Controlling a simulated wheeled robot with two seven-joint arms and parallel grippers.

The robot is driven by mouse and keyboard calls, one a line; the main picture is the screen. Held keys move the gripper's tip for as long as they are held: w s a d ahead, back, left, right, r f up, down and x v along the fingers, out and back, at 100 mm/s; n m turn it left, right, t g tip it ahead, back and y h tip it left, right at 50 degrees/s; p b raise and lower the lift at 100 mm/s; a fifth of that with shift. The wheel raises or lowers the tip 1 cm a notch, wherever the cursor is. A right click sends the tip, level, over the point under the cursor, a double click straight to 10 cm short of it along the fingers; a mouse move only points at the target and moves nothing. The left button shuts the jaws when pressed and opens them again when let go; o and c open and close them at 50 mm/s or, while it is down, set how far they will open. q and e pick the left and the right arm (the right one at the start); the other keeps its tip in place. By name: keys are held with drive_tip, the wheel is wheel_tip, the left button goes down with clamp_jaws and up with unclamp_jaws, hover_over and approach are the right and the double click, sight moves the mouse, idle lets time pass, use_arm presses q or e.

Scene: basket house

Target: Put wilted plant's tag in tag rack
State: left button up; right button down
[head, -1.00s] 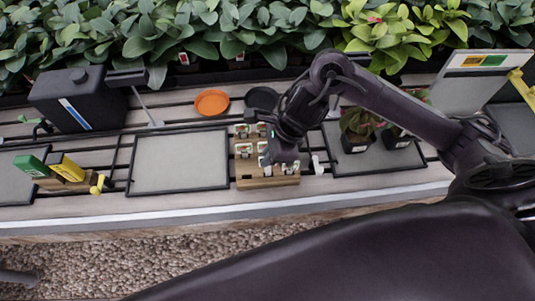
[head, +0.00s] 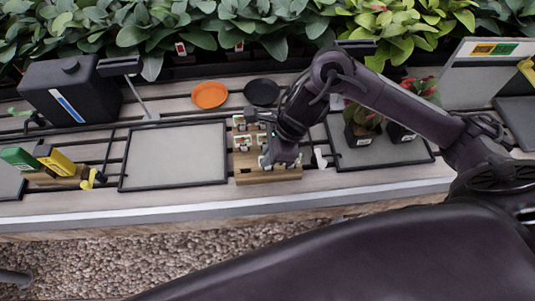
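The wooden tag rack (head: 250,178) stands mid-bench with several small white picture tags in it, such as one at its back left (head: 240,122). My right gripper (head: 268,163) points down at the front right of the rack. A small white piece shows at its fingertips, but I cannot tell whether it is held or stands in the rack. The finger gap is too small to make out. Two potted plants stand on the right tray (head: 375,158): a green one with drooping leaves (head: 362,118) and a red-flowered one (head: 418,90). My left gripper is not in view.
An empty grey tray (head: 175,157) lies left of the rack. Behind are an orange saucer (head: 209,95), a black saucer (head: 261,92) and a black tank (head: 70,92). Green and yellow items (head: 55,160) stand left; a white piece (head: 319,158) is right of the rack. Foliage lines the back.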

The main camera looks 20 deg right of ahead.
idle(0.3)
drive_tip(key=c, duration=1.5)
unclamp_jaws()
drive_tip(key=shift+c, duration=0.2)
